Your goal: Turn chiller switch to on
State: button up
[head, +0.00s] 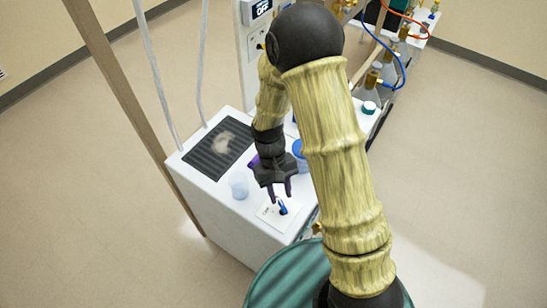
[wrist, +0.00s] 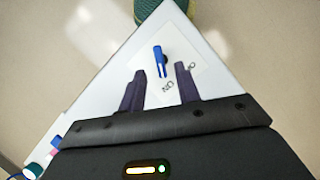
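The chiller switch (head: 282,208) is a small blue lever on a white plate (head: 268,214) at the near corner of a white cabinet top. In the wrist view the lever (wrist: 158,56) shows just past my fingertips, with a gap on each side. The plate carries an "ON" label (wrist: 168,87) and a second label (wrist: 191,66), partly hidden by the right finger. A display (head: 262,9) on the white column reads "OFF". My gripper (head: 280,195) is open and empty above the plate, its two dark purple fingers apart; contact with the lever cannot be told.
A clear cup (head: 239,187) stands left of my gripper, and a blue-lidded jar (head: 300,152) is behind it. A dark grate (head: 210,158) covers the cabinet's left part. Flasks and tubes (head: 372,80) stand at the back right. A wooden post (head: 122,90) rises at left.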

jog(key=b+v, duration=0.1)
jog(key=v, duration=1.3)
jog(key=s+d+r+m+t+y, duration=0.1)
jog(key=s+d+m+t, duration=0.3)
jog(key=d, duration=0.8)
jog(key=s+t, duration=0.2)
jog(key=s, duration=0.1)
jog(key=shift+s+d+r+t+y, duration=0.15)
jog(key=shift+d+r+t+y, duration=0.15)
jog(key=shift+t, duration=0.1)
jog(key=shift+a, duration=0.15)
dwell(0.7)
